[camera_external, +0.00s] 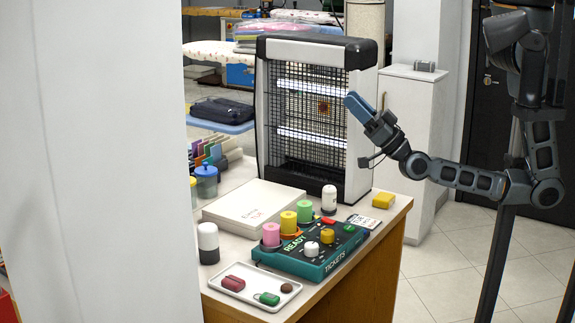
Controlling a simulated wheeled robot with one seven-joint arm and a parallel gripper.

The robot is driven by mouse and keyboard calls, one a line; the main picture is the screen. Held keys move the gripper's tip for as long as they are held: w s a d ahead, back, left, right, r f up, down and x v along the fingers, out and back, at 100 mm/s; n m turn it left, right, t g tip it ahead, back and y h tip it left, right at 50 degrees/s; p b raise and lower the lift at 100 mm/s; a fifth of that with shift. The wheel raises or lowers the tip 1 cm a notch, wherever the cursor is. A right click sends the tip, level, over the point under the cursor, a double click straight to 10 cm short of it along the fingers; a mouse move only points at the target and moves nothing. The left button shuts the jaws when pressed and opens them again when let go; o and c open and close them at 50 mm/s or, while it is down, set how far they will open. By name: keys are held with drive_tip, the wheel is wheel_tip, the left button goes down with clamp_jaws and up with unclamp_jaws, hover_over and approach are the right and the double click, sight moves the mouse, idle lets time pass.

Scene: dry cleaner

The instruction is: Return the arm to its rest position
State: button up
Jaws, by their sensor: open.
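My gripper (354,104) is at the end of my arm, which reaches in from the right. My arm runs from the column at the right, bent at the elbow, with the forearm roughly level and the wrist tilted up to the left.
A heater (366,156) with a wire grille stands behind the gripper. On the counter are a green ticket board (305,264) with coloured pegs, a white tray (243,298), a white box (235,205) and a yellow block (383,200). The floor at right is clear.

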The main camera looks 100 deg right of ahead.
drive_tip(key=s+a+f+n+g+y, duration=0.6)
drive_tip(key=s+a+f+g+y, duration=0.3)
drive_tip(key=s+a+f, duration=0.7)
drive_tip(key=s+a+y, duration=0.3)
drive_tip(key=a, duration=0.1)
drive_tip(key=shift+a+f, duration=0.15)
drive_tip(key=shift+f, duration=0.15)
idle(1.2)
